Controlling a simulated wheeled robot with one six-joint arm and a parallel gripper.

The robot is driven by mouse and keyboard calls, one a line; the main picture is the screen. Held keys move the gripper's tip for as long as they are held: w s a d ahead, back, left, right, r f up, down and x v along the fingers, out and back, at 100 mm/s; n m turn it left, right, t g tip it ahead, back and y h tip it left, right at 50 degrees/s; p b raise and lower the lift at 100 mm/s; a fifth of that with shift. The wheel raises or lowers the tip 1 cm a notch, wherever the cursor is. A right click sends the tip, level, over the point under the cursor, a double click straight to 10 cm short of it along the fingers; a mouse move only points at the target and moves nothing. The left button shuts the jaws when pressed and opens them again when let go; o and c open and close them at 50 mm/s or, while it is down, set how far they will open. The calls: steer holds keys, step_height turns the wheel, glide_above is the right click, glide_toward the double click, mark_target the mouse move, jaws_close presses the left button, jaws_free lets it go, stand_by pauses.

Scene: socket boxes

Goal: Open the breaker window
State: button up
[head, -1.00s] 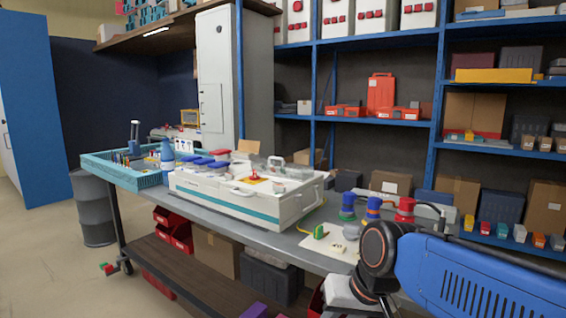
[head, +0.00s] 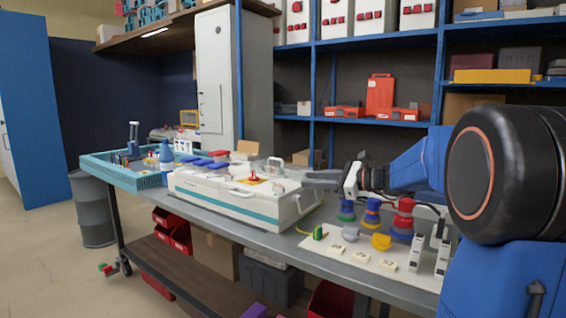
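The white socket box (head: 210,199) with a teal stripe lies on the workbench. On its top are blue socket covers (head: 200,161), a red switch on a yellow plate (head: 252,180), and a clear, pale raised part with a handle (head: 275,165) near the back right. That part may be the breaker window; it is too small to tell whether it is shut. My gripper (head: 308,178) reaches in from the right, its grey fingers pointing left at the box's right end, near the clear part. Contact is not clear, and I cannot tell whether the fingers are apart.
Right of the box stand stacked green, blue and red plugs (head: 372,212), a yellow piece (head: 381,242) and numbered tags (head: 360,257) on the bench. A teal tray (head: 125,177) is at the bench's left end. Blue shelving (head: 436,100) stands behind.

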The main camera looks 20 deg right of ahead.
steer(key=w+d+r+m+t, duration=0.2)
steer(key=w+d+m, duration=0.1)
steer(key=d, duration=0.3)
glide_toward(280, 166)
steer(key=w+a+r, duration=0.1)
steer(key=a, duration=0.1)
steer(key=w+a, duration=0.1)
steer(key=w, duration=0.1)
steer(key=w+a+r, duration=0.1)
steer(key=w+a, duration=0.1)
steer(key=shift+w+a+r, duration=0.1)
steer(key=shift+a+r, duration=0.25)
jaws_close()
